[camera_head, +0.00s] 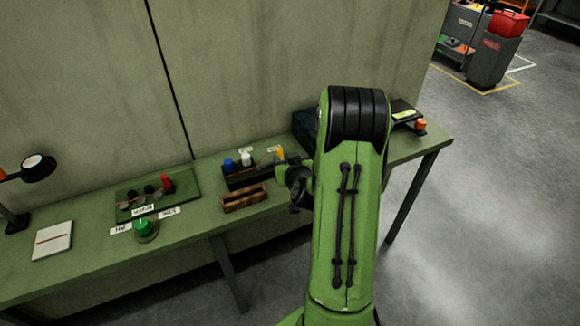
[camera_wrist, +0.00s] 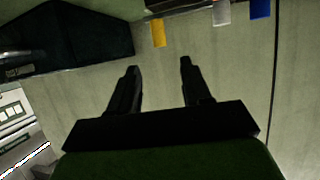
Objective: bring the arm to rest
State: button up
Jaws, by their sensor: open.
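My green arm with black joint bands stands in front of the bench in the head view and hides part of it. My gripper (camera_wrist: 160,85) shows in the wrist view with its two black fingers apart and nothing between them. In the head view the gripper's fingers are small and dark beside the arm, near the small rack on the bench. In the wrist view a yellow item (camera_wrist: 158,33), a pale item (camera_wrist: 221,13) and a blue item (camera_wrist: 260,9) hang into the top edge, beyond the fingertips and apart from them.
The green bench (camera_head: 90,262) runs along a wall. Open floor (camera_head: 460,200) lies to the right.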

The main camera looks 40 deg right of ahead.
jog(key=v, duration=0.4)
jog(key=shift+b, duration=0.4)
jog(key=s+a+r+n+g+y+p, duration=0.1)
jog(key=a+r+n+y+p, duration=0.15)
jog(key=a+r, duration=0.45)
jog(key=s+a+r+n+g+y+p, duration=0.1)
jog(key=a+r+n+y, duration=0.25)
jog(key=a, duration=0.75)
jog(key=s+a+r+g+p, duration=0.1)
jog(key=s+a+r+g, duration=0.1)
jog(key=s, duration=0.7)
jog(key=s+a+r+g, duration=0.2)
jog(key=s+a+r, duration=0.2)
jog(key=s, duration=0.5)
jog(key=shift+a+m+g+p, duration=0.15)
jog(key=shift+m+g+p, duration=0.15)
jog(key=shift+p, duration=0.1)
